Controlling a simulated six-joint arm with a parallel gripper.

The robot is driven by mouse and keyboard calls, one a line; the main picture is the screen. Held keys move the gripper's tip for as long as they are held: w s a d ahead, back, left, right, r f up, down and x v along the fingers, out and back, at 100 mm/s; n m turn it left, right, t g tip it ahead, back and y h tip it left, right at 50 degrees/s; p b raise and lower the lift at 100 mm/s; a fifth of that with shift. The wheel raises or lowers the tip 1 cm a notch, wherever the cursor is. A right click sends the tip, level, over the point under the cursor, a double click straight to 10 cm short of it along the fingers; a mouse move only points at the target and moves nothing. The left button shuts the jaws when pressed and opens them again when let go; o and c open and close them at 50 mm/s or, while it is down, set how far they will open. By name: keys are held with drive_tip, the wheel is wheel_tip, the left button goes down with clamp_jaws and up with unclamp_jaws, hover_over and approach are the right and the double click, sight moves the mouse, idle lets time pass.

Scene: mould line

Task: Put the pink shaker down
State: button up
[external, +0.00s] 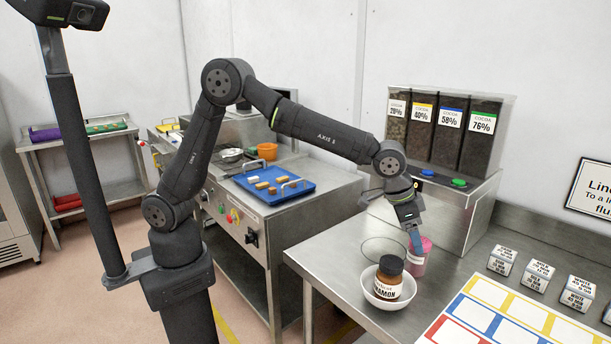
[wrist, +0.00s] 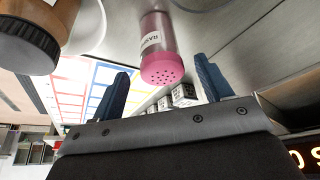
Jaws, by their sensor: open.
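The pink shaker (external: 418,261) appears to stand on the steel table, just behind the white bowl. In the wrist view the shaker (wrist: 158,32) shows a pink lid with holes and a white label. My gripper (external: 414,242) is low over the shaker's top. In the wrist view my gripper (wrist: 162,87) is open, with one blue finger on each side of the lid and a visible gap at both. The fingers hide part of the shaker in the external view.
A brown jar with a black lid (external: 391,265) sits in the white bowl (external: 372,293), close to the shaker. A clear round dish (external: 384,246) is behind it. Cocoa dispensers (external: 440,135) stand at the back. Several labelled white cubes (external: 503,259) and a coloured grid mat (external: 465,327) are right.

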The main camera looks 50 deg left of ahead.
drive_tip(key=v, duration=0.5)
drive_tip(key=shift+s+a+r, duration=0.1)
drive_tip(key=shift+r, duration=0.25)
drive_tip(key=x, duration=1.2)
drive_tip(key=shift+r, duration=1.5)
drive_tip(key=shift+f, duration=0.1)
